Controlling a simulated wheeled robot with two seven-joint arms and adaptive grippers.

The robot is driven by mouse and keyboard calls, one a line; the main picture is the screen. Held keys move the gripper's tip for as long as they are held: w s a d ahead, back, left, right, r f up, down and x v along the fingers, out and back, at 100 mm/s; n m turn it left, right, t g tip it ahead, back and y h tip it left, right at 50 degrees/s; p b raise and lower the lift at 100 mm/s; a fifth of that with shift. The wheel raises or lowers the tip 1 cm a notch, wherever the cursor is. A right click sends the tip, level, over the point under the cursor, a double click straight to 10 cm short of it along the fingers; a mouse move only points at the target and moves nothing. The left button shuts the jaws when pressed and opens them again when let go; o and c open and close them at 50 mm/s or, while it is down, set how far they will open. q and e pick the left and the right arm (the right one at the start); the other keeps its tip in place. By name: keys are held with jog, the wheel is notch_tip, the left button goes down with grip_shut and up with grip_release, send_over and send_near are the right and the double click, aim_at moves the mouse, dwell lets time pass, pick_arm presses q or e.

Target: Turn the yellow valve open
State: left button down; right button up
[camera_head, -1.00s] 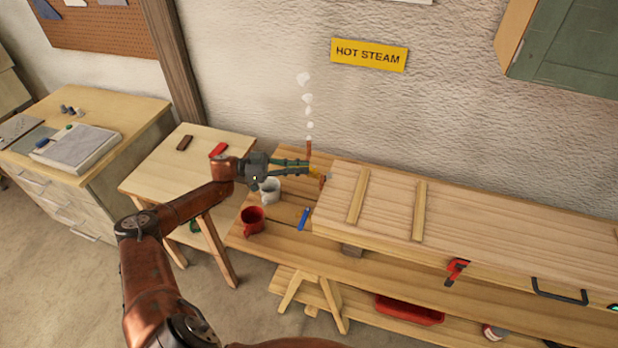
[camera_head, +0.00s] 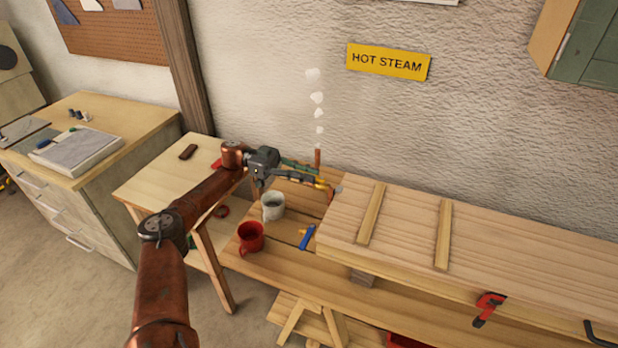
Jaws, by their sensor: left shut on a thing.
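The yellow valve (camera_head: 321,184) is a small yellow handle by the left end of the long wooden box, near a copper pipe (camera_head: 318,159). My left gripper (camera_head: 312,177) reaches in from the left and is shut on the valve; its fingers hide much of the handle. White steam puffs (camera_head: 317,98) rise above the pipe. My right gripper is not in view.
The long wooden box (camera_head: 400,215) fills the bench's right side. A white mug (camera_head: 272,206), a red mug (camera_head: 251,237) and a blue-handled tool (camera_head: 307,236) stand or lie on the bench below the gripper. A yellow "HOT STEAM" sign (camera_head: 388,62) hangs on the wall.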

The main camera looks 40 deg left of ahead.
pick_arm(q)
jog(key=shift+f, duration=0.1)
jog(key=c, duration=1.9)
grip_release()
jog(key=shift+c, duration=0.2)
jog(key=v, duration=0.7)
jog(key=shift+a, duration=0.25)
